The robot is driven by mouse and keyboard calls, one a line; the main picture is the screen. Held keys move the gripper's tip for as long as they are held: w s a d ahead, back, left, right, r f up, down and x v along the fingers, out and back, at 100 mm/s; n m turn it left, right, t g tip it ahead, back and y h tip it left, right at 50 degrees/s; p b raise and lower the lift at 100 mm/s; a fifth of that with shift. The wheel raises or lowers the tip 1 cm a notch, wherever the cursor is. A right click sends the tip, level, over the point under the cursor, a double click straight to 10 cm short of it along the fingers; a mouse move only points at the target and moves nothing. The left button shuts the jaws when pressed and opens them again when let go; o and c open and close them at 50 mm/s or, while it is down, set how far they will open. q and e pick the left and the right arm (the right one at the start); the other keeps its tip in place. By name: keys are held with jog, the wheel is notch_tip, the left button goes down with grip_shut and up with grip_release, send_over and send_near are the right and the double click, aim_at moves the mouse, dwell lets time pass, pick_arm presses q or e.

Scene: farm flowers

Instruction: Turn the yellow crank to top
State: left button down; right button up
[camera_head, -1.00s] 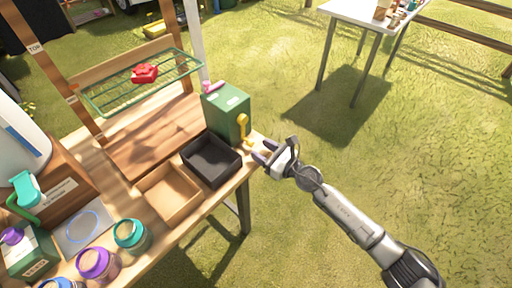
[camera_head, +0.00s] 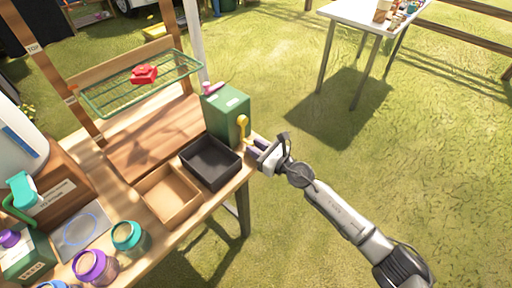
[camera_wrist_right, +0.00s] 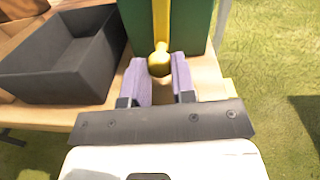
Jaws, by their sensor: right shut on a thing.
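The yellow crank (camera_head: 243,128) is on the side of a green box (camera_head: 226,112) at the table's right end. Its arm hangs down, with the knob low. In the right wrist view, the crank's round knob (camera_wrist_right: 159,62) sits between the two purple fingers of my right gripper (camera_wrist_right: 160,77), which are shut on it. In the head view my right gripper (camera_head: 256,147) reaches the knob from the right. My left gripper is not in view.
Several jars, such as a teal one (camera_head: 127,236), stand at the front left. Open grass lies right of the table.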

grip_shut()
jog(key=m+p, duration=0.1)
jog(key=p, duration=0.1)
jog(key=s+a+r+m+p, duration=0.1)
jog(key=m, duration=0.1)
jog(key=shift+s+a+p, duration=0.25)
jog(key=shift+a+p, duration=0.05)
jog(key=shift+p, duration=0.05)
jog(key=shift+s+a+m, duration=0.1)
jog(key=shift+m, duration=0.4)
jog(key=shift+a+f, duration=0.1)
jog(key=shift+o, duration=1.4)
grip_release()
jog(key=o, duration=0.3)
